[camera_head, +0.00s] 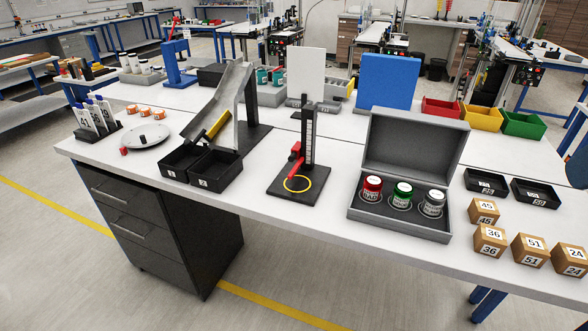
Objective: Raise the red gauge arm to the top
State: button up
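The height gauge (308,139) stands upright near the middle of the white table's front part, a dark post with a pale scale on a flat black base (310,193). Its red gauge arm (295,165) sits low on the post and reaches forward and down to the left. A yellow ring (297,184) lies on or just above the base near the arm's tip; I cannot tell whether they touch. My gripper is not in view.
A grey open case (402,220) with three jars stands right of the gauge. Two black bins (216,170) and a metal chute (223,98) stand left. Numbered boxes (490,239) sit far right. White table (262,187) is bare around the gauge base.

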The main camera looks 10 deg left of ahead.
aim_at(295, 151)
jog(key=i+j+u, duration=0.1)
jog(key=i+u, duration=0.25)
jog(key=i+j+u, duration=0.1)
jog(key=u, duration=0.25)
jog(key=i+l, duration=0.05)
jog(key=i, duration=0.05)
